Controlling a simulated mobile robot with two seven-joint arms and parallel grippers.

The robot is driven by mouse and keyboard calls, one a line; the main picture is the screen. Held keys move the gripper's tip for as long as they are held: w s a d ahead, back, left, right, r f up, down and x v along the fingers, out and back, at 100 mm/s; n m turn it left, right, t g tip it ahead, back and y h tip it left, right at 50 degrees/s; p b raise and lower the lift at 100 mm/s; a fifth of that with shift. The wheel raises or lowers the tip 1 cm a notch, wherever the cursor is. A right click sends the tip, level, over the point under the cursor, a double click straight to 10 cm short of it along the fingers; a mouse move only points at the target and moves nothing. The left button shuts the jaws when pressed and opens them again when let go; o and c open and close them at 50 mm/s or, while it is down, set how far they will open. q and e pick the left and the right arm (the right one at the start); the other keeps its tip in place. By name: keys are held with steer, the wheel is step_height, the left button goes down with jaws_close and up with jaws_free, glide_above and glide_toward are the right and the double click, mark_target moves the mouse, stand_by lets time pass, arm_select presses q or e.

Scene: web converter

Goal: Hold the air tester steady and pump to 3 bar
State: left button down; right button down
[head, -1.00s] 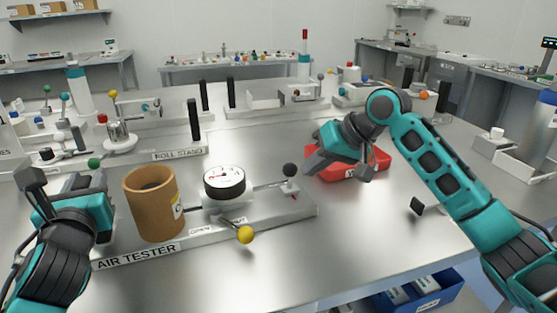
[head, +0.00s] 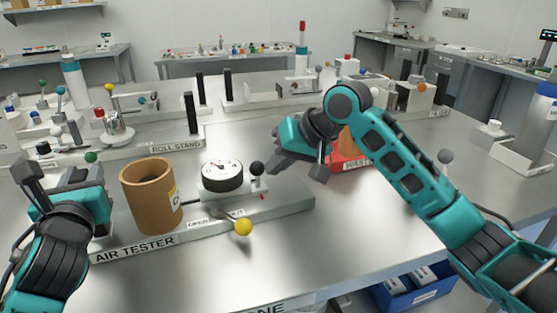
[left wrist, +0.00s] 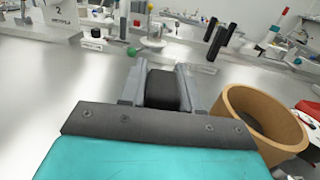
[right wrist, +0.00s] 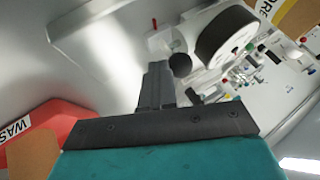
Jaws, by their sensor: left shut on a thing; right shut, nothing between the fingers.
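The air tester (head: 212,226) is a long grey base with a round white-faced gauge (head: 221,175), a brown cardboard core (head: 150,195), a yellow-ball lever (head: 243,227) and a black pump knob (head: 257,168). The gauge reading is too small to tell. My left gripper (left wrist: 162,78) is shut on a black block (left wrist: 166,92), left of the core. My right gripper (head: 276,164) is shut and empty, just right of the pump knob. In the right wrist view its closed fingertips (right wrist: 156,70) are close beside the knob (right wrist: 180,64); I cannot tell if they touch.
The roll stand (head: 150,146) stands behind the tester. A blue bin (head: 412,290) is below the table's front edge.

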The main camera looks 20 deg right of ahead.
steer(key=shift+f, duration=0.1)
steer(key=d, duration=0.2)
steer(key=s+d, duration=0.1)
steer(key=d, duration=0.1)
steer(key=shift+d, duration=0.25)
steer(key=v, duration=0.9)
steer(key=c, duration=1.9)
jaws_free()
